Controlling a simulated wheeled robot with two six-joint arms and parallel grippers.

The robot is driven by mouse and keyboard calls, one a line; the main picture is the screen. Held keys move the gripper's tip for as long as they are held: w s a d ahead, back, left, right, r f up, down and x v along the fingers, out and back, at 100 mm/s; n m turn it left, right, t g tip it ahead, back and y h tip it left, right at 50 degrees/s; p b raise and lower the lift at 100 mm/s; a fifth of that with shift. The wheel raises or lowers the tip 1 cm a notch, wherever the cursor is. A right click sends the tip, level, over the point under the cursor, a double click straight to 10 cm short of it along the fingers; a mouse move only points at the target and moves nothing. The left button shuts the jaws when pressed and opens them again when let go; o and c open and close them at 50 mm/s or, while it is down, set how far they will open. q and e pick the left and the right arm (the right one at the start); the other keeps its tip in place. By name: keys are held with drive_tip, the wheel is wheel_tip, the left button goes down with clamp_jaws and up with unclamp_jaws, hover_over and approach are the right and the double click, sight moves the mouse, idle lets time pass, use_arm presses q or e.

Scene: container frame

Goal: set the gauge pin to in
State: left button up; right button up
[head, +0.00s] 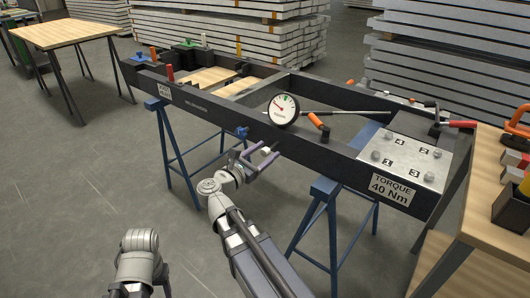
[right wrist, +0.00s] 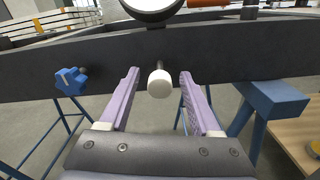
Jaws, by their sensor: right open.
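The gauge pin is a white round knob (right wrist: 160,83) on a short metal stem, standing out from the dark side beam (right wrist: 230,58) in the right wrist view. In the head view the knob (head: 266,150) shows small, close to my fingertips. The pressure gauge, with a white dial (head: 284,108), sits on the beam just above it; only the dial's lower edge (right wrist: 153,6) shows in the right wrist view. My right gripper (head: 260,155) is open, its purple fingers either side of the knob, with gaps on both sides (right wrist: 160,76). My left gripper is not visible.
A blue knob (right wrist: 70,81) is on the beam left of the pin. An orange-handled lever (head: 318,121) is right of the gauge. Blue trestles (head: 330,192) support the frame. A wooden table (head: 480,200) stands at the right. Open floor lies to the left.

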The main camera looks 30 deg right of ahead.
drive_tip(key=shift+d, duration=0.1)
clamp_jaws()
idle(0.5)
idle(0.9)
